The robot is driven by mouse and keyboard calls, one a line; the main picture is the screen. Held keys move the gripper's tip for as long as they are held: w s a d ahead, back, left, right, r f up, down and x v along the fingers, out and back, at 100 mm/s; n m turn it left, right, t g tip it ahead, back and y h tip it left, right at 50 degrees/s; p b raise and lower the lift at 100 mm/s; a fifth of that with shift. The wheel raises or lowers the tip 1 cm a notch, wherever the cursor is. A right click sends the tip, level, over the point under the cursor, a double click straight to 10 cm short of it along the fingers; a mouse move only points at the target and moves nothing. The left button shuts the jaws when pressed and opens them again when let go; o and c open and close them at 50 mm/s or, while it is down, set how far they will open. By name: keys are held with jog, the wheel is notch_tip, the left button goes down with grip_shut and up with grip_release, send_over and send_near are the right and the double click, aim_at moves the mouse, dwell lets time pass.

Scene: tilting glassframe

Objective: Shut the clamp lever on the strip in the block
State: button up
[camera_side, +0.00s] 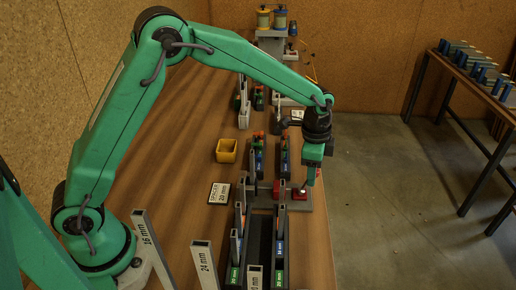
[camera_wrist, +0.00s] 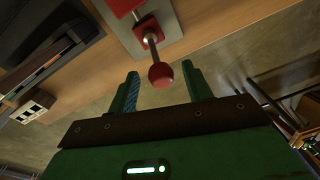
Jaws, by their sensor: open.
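The clamp lever is a silver rod with a red ball knob (camera_wrist: 161,75) in the wrist view. It runs up to a red clamp body (camera_wrist: 124,6) on a light grey block (camera_wrist: 168,28). In the side view the red clamp (camera_side: 299,194) sits at the right end of the grey block (camera_side: 302,206), near the table's right edge. My gripper (camera_wrist: 160,72) is open, with the knob between its fingertips and no clear contact on either side. In the side view my gripper (camera_side: 311,178) points down over the clamp. I cannot make out the strip in the block.
Dark rails with uprights (camera_side: 283,165) stand in rows along the table (camera_side: 180,170). Labelled grey posts (camera_side: 205,262) stand at the front.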

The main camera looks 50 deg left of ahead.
grip_shut()
jog(key=shift+w+d+f, duration=0.3)
jog(key=shift+w+d, duration=0.2)
jog(key=shift+d, duration=0.1)
jog(key=shift+c, duration=0.7)
grip_release()
jog(key=shift+o, duration=0.7)
jog(key=shift+a+r, duration=0.1)
jog(key=shift+r, duration=0.05)
jog(key=shift+s+r, duration=0.15)
jog(key=shift+r, duration=1.75)
jog(key=shift+s+r, duration=0.15)
jog(key=shift+r, duration=1.7)
